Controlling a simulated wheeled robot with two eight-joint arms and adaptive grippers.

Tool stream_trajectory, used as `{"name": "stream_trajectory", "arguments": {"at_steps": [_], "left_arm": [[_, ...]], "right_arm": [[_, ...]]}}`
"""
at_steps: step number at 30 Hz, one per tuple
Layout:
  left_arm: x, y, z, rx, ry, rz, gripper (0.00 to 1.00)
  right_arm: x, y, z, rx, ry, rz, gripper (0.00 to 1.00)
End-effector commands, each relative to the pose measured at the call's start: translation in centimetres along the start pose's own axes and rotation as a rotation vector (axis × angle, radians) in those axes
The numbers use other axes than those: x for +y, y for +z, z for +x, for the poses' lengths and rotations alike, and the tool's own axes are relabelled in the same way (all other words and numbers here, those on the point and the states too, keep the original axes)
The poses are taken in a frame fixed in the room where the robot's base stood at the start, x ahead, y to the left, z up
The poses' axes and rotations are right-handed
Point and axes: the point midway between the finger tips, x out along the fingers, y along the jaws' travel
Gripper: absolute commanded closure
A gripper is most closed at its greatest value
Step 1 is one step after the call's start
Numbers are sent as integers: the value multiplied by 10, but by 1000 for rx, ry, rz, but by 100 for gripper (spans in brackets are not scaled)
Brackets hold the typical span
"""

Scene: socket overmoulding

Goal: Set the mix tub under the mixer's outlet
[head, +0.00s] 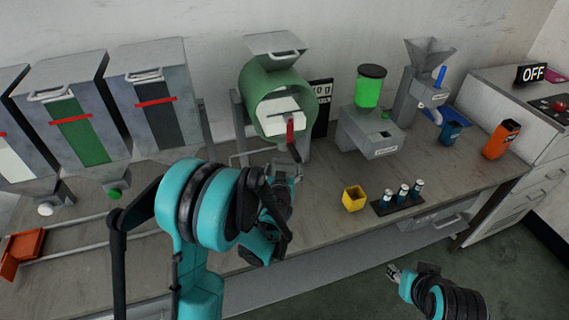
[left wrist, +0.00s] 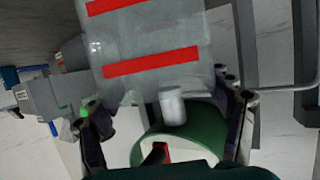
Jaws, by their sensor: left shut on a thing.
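The mixer (head: 268,98) has a green drum and stands at the back middle of the bench, with a red lever at its front. It also shows in the left wrist view (left wrist: 205,133). My left gripper (head: 286,172) is in front of and below the drum, shut on the mix tub. In the left wrist view the tub (left wrist: 145,28) looks grey and translucent with two red bands, between the fingers. A short pale cylinder (left wrist: 172,105) shows beside the tub; whether they touch I cannot tell. In the head view the tub is mostly hidden. My right gripper (head: 396,273) is low, off the bench's front.
Hoppers (head: 150,95) stand at the left. Right of the mixer are a scale-like display (head: 321,100), a grey machine with a green jar (head: 369,90), a yellow cup (head: 354,198), a dark rack of small bottles (head: 383,208) and an orange container (head: 501,139).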

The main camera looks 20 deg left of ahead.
Motion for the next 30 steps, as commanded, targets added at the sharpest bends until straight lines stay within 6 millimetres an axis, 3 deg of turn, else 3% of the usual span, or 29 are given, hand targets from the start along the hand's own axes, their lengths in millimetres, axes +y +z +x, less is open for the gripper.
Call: {"name": "stream_trajectory", "arguments": {"at_steps": [3, 9, 13, 20, 30], "left_arm": [[-1, -8, 32, 0, -2, -1, 73], [0, -20, 59, 0, 0, 0, 73], [0, -18, 64, 0, 0, 0, 73], [0, 12, 74, 0, 1, 1, 73], [0, 14, 75, 0, 1, 1, 73]], "right_arm": [[0, 4, 6, 0, 0, 0, 60], [0, 6, 9, 0, 0, 0, 60], [0, 8, 11, 0, 0, 0, 60], [0, 17, 24, 0, 0, 0, 60], [0, 18, 25, 0, 0, 0, 60]]}}
